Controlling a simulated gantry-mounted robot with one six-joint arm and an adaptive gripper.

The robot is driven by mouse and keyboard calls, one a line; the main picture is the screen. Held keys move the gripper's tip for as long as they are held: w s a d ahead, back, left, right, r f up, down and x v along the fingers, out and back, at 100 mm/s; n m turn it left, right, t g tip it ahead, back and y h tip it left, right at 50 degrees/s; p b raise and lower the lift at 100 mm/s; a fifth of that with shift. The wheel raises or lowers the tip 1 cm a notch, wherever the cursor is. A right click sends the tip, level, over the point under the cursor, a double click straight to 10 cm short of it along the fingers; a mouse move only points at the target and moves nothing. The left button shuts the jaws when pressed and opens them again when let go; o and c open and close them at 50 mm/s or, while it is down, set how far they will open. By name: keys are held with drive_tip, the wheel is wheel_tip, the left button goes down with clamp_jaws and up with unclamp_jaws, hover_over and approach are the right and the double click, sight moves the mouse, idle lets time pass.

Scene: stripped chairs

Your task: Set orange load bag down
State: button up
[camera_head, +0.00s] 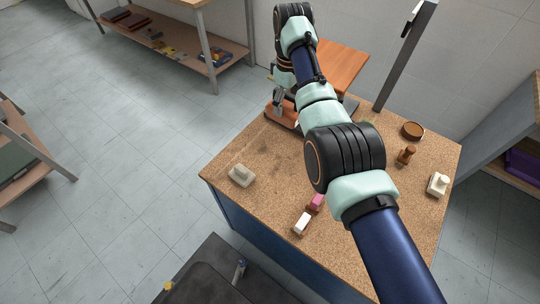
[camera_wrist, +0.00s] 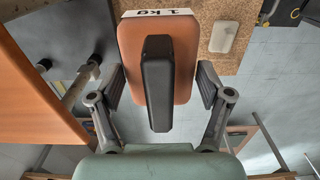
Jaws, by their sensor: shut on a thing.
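The orange load bag (camera_wrist: 182,65) fills the middle of the wrist view, with a "1 KG" label at its top edge and a black handle strap along it. My gripper (camera_wrist: 161,88) has one finger on each side of the bag and is shut on it. In the head view the bag (camera_head: 282,117) shows partly under my gripper (camera_head: 279,105), at the far left corner of the cork-topped table (camera_head: 235,150). I cannot tell whether it touches the table. In the wrist view it overlaps the table edge, with floor beyond.
An orange-brown panel (camera_head: 343,66) stands behind the table. A beige block (camera_head: 240,175), pink block (camera_head: 316,202), white block (camera_head: 302,224), brown peg (camera_head: 406,155), round brown dish (camera_head: 412,130) and cream block (camera_head: 438,184) stand on the table. Its left middle is clear.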

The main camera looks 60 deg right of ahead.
drive_tip(key=shift+a+f, duration=0.1)
drive_tip(key=shift+f, duration=0.15)
wheel_tip(320, 180, down, 20)
drive_tip(key=b, duration=0.9)
drive_tip(key=shift+r, duration=0.3)
drive_tip(key=o, duration=1.4)
drive_tip(key=shift+f+b, duration=0.3)
drive_tip(key=shift+c, duration=0.2)
drive_tip(key=o, duration=0.4)
drive_tip(key=shift+r, duration=0.1)
wheel_tip(320, 180, up, 12)
drive_tip(key=p, duration=0.6)
drive_tip(key=shift+r, duration=0.15)
